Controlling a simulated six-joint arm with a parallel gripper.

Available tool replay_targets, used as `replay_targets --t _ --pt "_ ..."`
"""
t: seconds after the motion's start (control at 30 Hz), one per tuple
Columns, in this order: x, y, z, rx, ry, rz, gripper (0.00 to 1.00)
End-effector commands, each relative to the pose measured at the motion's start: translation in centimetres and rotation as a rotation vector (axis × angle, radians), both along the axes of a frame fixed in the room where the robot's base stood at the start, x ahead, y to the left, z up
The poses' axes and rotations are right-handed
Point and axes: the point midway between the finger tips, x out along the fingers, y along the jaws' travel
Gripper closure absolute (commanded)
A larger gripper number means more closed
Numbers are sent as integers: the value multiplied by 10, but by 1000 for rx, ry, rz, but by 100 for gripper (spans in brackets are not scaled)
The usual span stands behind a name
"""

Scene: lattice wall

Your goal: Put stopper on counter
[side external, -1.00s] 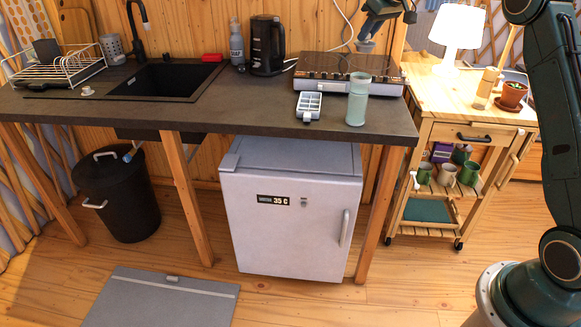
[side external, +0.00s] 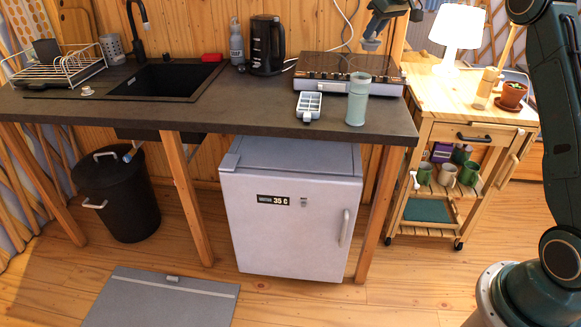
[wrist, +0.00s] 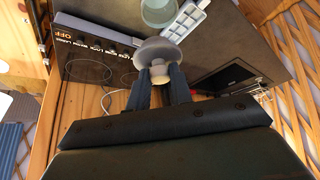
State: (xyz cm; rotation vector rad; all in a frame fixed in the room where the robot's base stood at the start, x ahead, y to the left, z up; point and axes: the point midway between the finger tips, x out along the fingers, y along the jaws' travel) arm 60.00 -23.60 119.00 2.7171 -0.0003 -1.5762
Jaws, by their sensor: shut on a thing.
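The stopper (side external: 370,44), grey with a wide round top, hangs in the air above the back of the hob. My gripper (side external: 376,28) is shut on it. In the wrist view the stopper (wrist: 157,52) sits at the tips of my two fingers (wrist: 164,80), its disc facing away from the palm and its narrower part between the fingers. The dark counter (side external: 250,108) runs across the side view. It is lower than the stopper, and the two are apart.
The hob (side external: 345,68) lies below my gripper. A pale green tumbler (side external: 357,100) and an ice tray (side external: 309,107) stand at the counter's front right. A kettle (side external: 267,45), bottle (side external: 236,42) and sink (side external: 165,80) are farther left. Counter between sink and ice tray is clear. A lit lamp (side external: 457,28) stands at right.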

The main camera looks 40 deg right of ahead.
Motion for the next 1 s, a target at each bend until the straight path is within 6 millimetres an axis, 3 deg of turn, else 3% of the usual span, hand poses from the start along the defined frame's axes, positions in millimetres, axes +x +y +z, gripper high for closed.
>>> replay_targets --t 0.3,0.43,0.77,1.0 --pt "-38 -57 -20 0 2 -7 100" --pt "-51 -73 -26 0 0 -7 100" --pt "-58 -80 -31 2 -2 -5 100" --pt "-58 -79 -52 3 0 -6 100"
